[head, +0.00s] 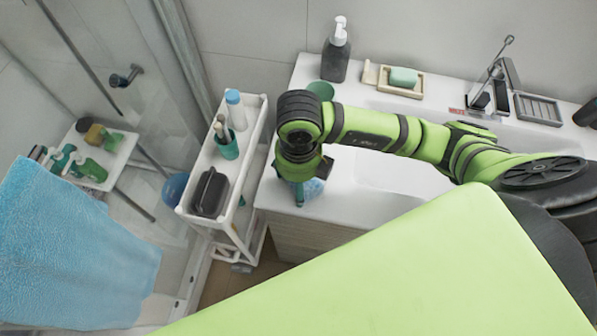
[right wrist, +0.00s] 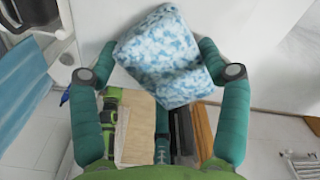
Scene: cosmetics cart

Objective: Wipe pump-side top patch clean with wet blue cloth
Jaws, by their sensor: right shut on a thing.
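My right gripper (head: 300,185) points down over the left end of the white counter (head: 345,208). It is shut on the blue cloth (head: 314,188), a blue-and-white mottled pad. In the right wrist view the cloth (right wrist: 160,55) sits between the two teal fingers of the right gripper (right wrist: 160,60), against a white surface. I cannot tell whether it presses on the counter. The dark pump bottle (head: 337,55) stands upright at the counter's back left, behind my right arm. No distinct dirty patch shows; the arm and cloth may cover it. My left gripper is not in view.
A green cup (head: 321,90) stands close behind my right wrist. A soap dish (head: 401,82) lies at the back. A white cart (head: 200,178) with a tube, a cup and a black case stands left of the counter. The basin (head: 400,172) is to the right.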

